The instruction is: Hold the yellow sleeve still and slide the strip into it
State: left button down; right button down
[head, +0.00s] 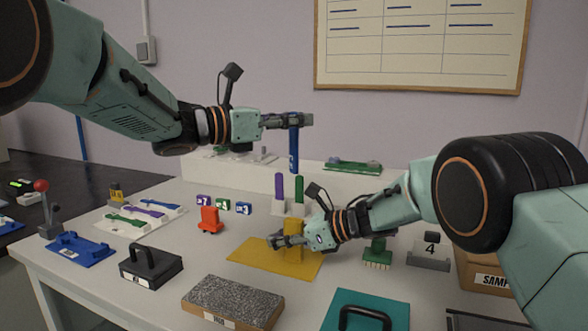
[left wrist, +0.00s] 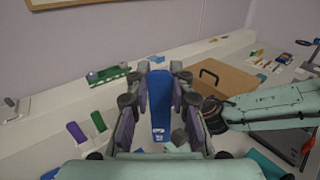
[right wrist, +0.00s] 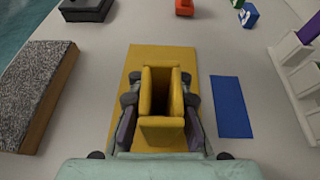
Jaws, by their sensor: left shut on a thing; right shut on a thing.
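The blue strip (head: 294,152) hangs upright from my left gripper (head: 300,120), which is shut on its upper end. It also shows between the fingers in the left wrist view (left wrist: 160,100). The yellow sleeve (head: 293,228) stands upright on a yellow mat (head: 250,258). My right gripper (head: 280,241) is shut on the sleeve from its sides. In the right wrist view the sleeve (right wrist: 161,128) shows an open, empty top. The strip's lower end is well above the sleeve and apart from it, roughly over it in the head view.
Purple (head: 279,188) and green (head: 299,183) upright pieces stand in a white holder behind the sleeve. A flat blue rectangle (right wrist: 231,106) lies beside the mat. A grey-topped block (head: 232,300) and a teal piece with a black handle (head: 366,308) are in front. A cardboard box (head: 482,274) stands right.

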aim_at(292, 171)
pick_arm(q)
jog(key=shift+f, duration=0.1)
notch_tip(292, 171, down, 10)
jog(key=shift+r, duration=0.25)
dwell(0.4)
jog(key=shift+f, duration=0.15)
jog(key=c, duration=1.3)
grip_release()
jog(key=shift+o, duration=0.6)
